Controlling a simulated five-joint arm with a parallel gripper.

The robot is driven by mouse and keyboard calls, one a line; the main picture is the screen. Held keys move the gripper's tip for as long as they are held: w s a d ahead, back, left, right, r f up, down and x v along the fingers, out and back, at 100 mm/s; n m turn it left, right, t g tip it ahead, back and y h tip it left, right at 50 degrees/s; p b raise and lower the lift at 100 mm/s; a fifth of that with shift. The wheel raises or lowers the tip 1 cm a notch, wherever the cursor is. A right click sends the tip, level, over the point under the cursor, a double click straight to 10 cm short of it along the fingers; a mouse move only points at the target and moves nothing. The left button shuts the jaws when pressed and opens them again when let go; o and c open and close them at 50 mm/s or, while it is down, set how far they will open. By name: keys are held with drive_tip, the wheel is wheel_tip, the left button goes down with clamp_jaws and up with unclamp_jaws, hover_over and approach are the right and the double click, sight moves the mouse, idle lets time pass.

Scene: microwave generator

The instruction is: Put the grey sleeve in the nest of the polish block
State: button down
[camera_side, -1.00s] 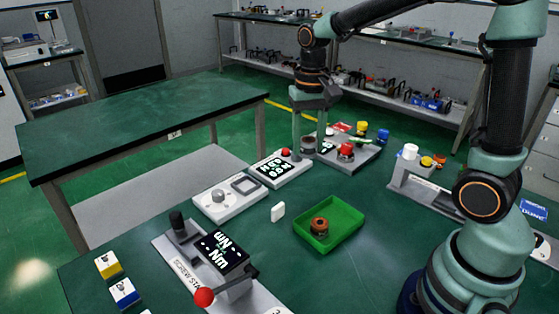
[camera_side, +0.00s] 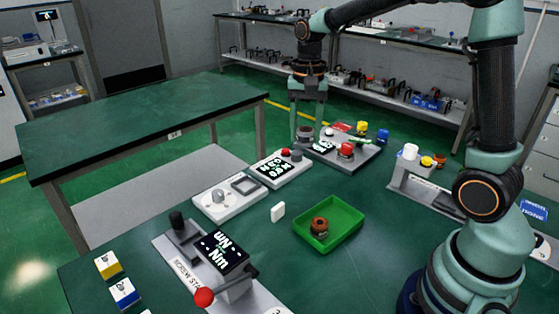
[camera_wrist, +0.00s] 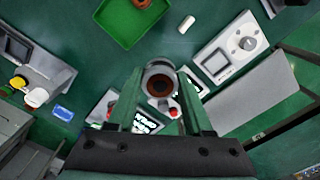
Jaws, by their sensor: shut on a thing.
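In the side view my gripper (camera_side: 306,128) points down and is shut on the grey sleeve (camera_side: 305,132), a short cylinder. It holds the sleeve above the far side of the table. In the wrist view the sleeve (camera_wrist: 160,84) shows end-on between the fingers, with a dark brown-looking opening. A white block (camera_side: 279,170) with a black display, a red button and a round grey piece stands below and to the left. A grey station (camera_side: 345,152) with a display and red button stands to the right. I cannot tell which fixture is the polish block; no nest is clearly recognisable.
A green tray (camera_side: 333,236) holds a brown ring (camera_side: 320,225). A white station (camera_side: 222,205) with a knob and square frame stands left, beside a small white block (camera_side: 278,212). A lever station (camera_side: 222,262) is in front. The table between tray and display blocks is mostly clear.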

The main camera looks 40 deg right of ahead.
sight(301, 196)
drive_tip(key=w+d+m, duration=0.1)
drive_tip(key=m, duration=0.1)
drive_tip(key=w+d+m, duration=0.1)
drive_tip(key=m, duration=0.1)
drive_tip(key=w+d+m, duration=0.1)
drive_tip(key=shift+w+d+r+m, duration=0.1)
drive_tip(key=shift+d+r+m, duration=0.1)
drive_tip(key=shift+d+m, duration=0.15)
drive_tip(key=shift+a, duration=0.1)
wheel_tip(301, 196, down, 20)
drive_tip(key=shift+r, duration=0.2)
drive_tip(key=shift+f, duration=0.2)
drive_tip(key=shift+c, duration=1.5)
unclamp_jaws()
